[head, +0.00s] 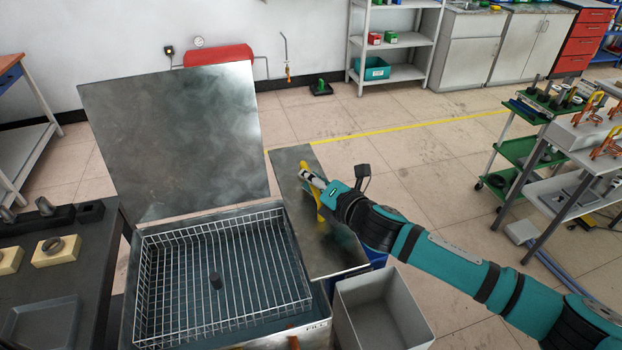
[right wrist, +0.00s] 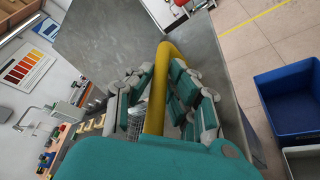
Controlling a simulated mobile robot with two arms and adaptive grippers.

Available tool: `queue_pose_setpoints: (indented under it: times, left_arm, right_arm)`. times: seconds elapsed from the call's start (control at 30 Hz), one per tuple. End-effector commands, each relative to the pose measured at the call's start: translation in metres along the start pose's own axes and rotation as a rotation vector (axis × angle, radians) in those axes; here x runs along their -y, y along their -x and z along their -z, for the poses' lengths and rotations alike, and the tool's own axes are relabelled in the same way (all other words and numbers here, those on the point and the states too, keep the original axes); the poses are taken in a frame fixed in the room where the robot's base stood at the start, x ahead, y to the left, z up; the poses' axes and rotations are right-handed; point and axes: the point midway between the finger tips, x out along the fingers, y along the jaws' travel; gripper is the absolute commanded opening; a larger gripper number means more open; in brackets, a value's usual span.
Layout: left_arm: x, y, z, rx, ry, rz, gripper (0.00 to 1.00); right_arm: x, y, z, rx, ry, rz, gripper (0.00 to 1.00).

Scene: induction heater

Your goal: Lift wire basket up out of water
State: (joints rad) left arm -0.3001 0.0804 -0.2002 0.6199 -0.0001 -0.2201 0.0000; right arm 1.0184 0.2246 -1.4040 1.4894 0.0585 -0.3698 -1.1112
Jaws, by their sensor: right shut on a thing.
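The wire basket (head: 180,236) sits inside the open metal tank (head: 316,312) in the head view, its rim near the tank's top. My right gripper (head: 314,184) is at the tank's right side, shut on a yellow handle (head: 320,205). The right wrist view shows the yellow bar (right wrist: 158,85) between the fingers of my right gripper (right wrist: 160,95). My left gripper is out of view.
The tank's large lid (head: 175,140) stands raised behind the basket. A grey open bin (head: 382,312) and a blue bin (right wrist: 292,98) are right of the tank. A dark table (head: 60,285) with yellowish blocks is at the left. Open floor lies behind my right arm.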

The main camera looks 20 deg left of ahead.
Motion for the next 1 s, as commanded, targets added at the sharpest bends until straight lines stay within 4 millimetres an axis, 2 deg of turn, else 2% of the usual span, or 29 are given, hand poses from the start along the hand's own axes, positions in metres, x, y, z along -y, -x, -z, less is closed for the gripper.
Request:
queue_pose_setpoints:
  times: [0.07,0.1,0.17,0.53,0.63,0.77,1.0]
  left_arm:
    - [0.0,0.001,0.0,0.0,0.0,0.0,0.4]
    - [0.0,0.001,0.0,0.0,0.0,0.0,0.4]
    - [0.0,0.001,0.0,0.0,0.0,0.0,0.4]
    - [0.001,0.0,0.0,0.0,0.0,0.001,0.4]
    - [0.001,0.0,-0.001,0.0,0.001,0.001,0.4]
    - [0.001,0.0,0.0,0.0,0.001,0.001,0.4]
    - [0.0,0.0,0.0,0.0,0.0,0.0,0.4]
  right_arm:
    - [-0.007,0.0,-0.005,0.007,0.004,-0.012,0.0]
    - [-0.007,0.0,-0.006,0.007,0.004,-0.013,0.17]
    - [-0.007,0.0,-0.006,0.007,0.004,-0.013,0.25]
    - [-0.004,0.001,-0.002,0.002,0.002,-0.008,0.25]
    - [-0.004,0.006,-0.002,0.002,0.002,-0.007,0.25]
    - [-0.003,0.025,-0.003,0.003,0.002,-0.007,0.25]
    - [-0.002,0.078,-0.003,0.004,0.002,-0.007,0.25]
